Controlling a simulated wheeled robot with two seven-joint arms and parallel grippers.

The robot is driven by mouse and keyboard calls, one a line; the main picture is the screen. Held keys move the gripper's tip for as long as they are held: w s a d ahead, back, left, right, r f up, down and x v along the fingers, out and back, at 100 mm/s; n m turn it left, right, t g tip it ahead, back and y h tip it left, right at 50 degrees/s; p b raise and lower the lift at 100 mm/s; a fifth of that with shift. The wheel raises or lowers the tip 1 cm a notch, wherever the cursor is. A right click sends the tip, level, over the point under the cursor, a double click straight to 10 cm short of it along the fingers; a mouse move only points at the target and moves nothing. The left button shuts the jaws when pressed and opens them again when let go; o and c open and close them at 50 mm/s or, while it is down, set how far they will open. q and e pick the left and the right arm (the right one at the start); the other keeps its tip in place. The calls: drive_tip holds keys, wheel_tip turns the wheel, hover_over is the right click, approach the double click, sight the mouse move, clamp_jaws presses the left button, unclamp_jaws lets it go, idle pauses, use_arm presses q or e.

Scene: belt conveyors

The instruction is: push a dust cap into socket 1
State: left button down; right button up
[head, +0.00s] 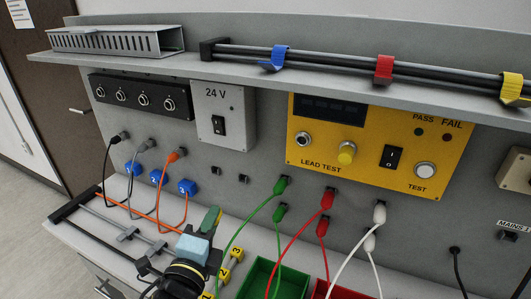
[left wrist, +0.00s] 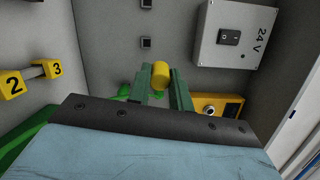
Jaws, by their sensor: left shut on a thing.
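My left gripper (head: 211,219) is low in front of the grey wall panel, above the bench. In the left wrist view, its green fingers (left wrist: 161,82) are shut on a yellow dust cap (left wrist: 161,76), whose rounded end shows between the tips. The cap is hidden in the head view. Two small black square sockets (head: 230,175) are on the panel beyond the gripper and look empty; one also shows in the left wrist view (left wrist: 146,43). A black strip (head: 140,98) with several round sockets is higher left. I cannot read which is socket 1. My right gripper is out of view.
Plugged cables with blue numbered blocks (head: 158,177) hang left of the gripper. Green (head: 283,184), red (head: 327,199) and white (head: 380,213) leads hang to the right. Yellow numbered blocks (head: 236,252) and a green bin (head: 262,272) are close by. A shelf (head: 240,70) overhangs the panel.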

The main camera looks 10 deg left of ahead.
use_arm(q)
drive_tip(key=d+r+m+g+h+p, duration=0.1)
drive_tip(key=d+r+m+h+p, duration=0.3)
drive_tip(key=d+r+m+p, duration=0.85)
drive_tip(key=shift+w+d+r+n+b, duration=0.35)
drive_tip(key=shift+w+d+n+b, duration=0.15)
drive_tip(key=shift+w+b, duration=0.2)
drive_tip(key=shift+w+d+r+n+b, duration=0.35)
drive_tip(key=shift+w+d+n+b, duration=0.15)
drive_tip(key=shift+w, duration=0.25)
drive_tip(key=shift+w+d+r+n+b, duration=0.35)
drive_tip(key=shift+w+d+n+b, duration=0.1)
drive_tip(key=shift+w+b, duration=0.3)
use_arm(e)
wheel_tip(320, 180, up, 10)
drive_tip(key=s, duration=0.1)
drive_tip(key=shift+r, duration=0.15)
use_arm(q)
drive_tip(key=shift+a+p, duration=0.1)
drive_tip(key=shift+p, duration=0.35)
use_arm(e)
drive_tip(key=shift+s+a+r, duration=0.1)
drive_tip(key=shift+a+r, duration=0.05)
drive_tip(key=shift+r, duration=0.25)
use_arm(q)
drive_tip(key=shift+w+p, duration=0.2)
drive_tip(key=shift+p, duration=0.35)
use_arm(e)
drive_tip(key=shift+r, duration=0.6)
